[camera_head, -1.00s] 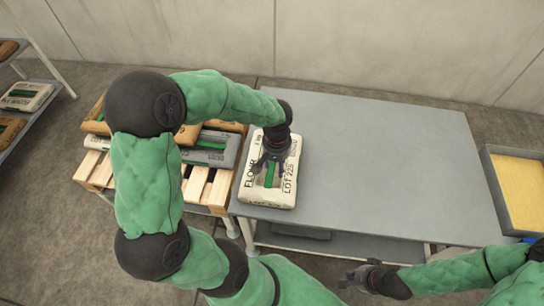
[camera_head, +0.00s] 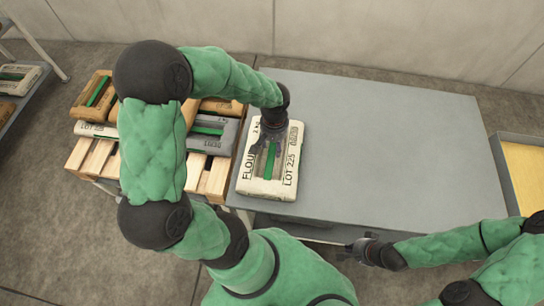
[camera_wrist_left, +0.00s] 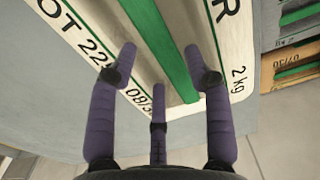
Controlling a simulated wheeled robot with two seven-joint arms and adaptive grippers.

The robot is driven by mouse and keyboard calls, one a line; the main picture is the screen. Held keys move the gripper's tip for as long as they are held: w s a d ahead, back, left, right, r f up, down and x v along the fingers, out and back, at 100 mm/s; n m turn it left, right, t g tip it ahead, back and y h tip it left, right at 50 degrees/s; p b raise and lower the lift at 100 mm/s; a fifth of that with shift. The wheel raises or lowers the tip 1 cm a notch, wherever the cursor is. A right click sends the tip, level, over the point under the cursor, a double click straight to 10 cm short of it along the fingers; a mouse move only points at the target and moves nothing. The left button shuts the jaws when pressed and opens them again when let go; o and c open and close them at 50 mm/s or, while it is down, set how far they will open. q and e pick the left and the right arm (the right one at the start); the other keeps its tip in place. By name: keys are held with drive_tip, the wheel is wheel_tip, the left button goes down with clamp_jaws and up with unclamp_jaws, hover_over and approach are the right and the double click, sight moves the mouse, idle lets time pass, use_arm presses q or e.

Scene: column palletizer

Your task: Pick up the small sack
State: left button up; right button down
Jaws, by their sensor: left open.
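A small white flour sack (camera_head: 288,184) lies flat at the left edge of the grey table (camera_head: 400,140). It has a green strip down its middle and printed lettering, with "2 kg" legible in the left wrist view (camera_wrist_left: 236,50). My left gripper (camera_head: 268,145) is over the far half of the sack. Its fingers (camera_wrist_left: 160,62) are spread and empty, with the green strip passing between them. I cannot tell whether the fingertips touch the sack. My right gripper (camera_head: 358,250) is near the table's front edge, away from the sack; its jaws are too small to read.
A wooden pallet (camera_head: 88,160) with several brown, white and grey sacks stands left of the table, partly hidden by my left arm. A shelf (camera_head: 45,85) with sacks is at far left. A tray with a yellow bottom (camera_head: 512,178) is at right. Most of the tabletop is clear.

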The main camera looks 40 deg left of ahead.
sight(274, 151)
use_arm(q)
drive_tip(key=f+b, duration=0.1)
drive_tip(key=f, duration=0.1)
drive_tip(key=f+b, duration=0.1)
drive_tip(key=f, duration=0.2)
drive_tip(key=shift+s+d, duration=0.15)
drive_tip(key=shift+s, duration=0.05)
drive_tip(key=shift+r, duration=0.1)
clamp_jaws()
drive_tip(key=shift+w+r, duration=0.1)
drive_tip(key=shift+r, duration=0.1)
